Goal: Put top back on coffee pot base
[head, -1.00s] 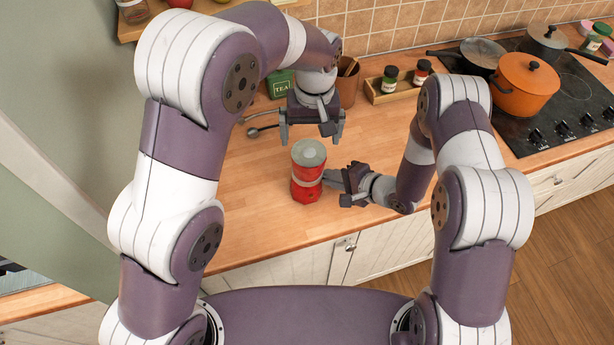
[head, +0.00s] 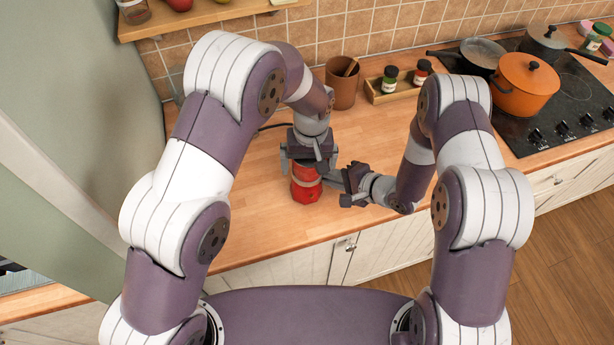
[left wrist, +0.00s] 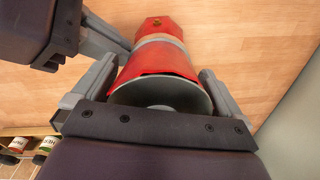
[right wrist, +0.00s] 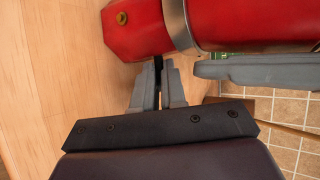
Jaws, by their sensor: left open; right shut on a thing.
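The red coffee pot base (head: 306,190) stands upright on the wooden counter; it shows in the left wrist view with a brass valve (left wrist: 152,24). The red top (left wrist: 152,62), flaring to a grey rim, sits in line above it, a pale band (right wrist: 178,22) between them. I cannot tell whether they are seated tight. My left gripper (head: 309,163) is open and points down around the top, one finger on each side. My right gripper (head: 345,182) is beside the pot; its fingers (right wrist: 158,85) are closed on a thin dark piece, apparently the pot's handle, mostly hidden.
A brown utensil pot (head: 342,84) and a spice rack (head: 397,90) stand along the tiled back wall. An orange pot (head: 524,86) and other pans are on the black hob at right. The counter left of the coffee pot is clear.

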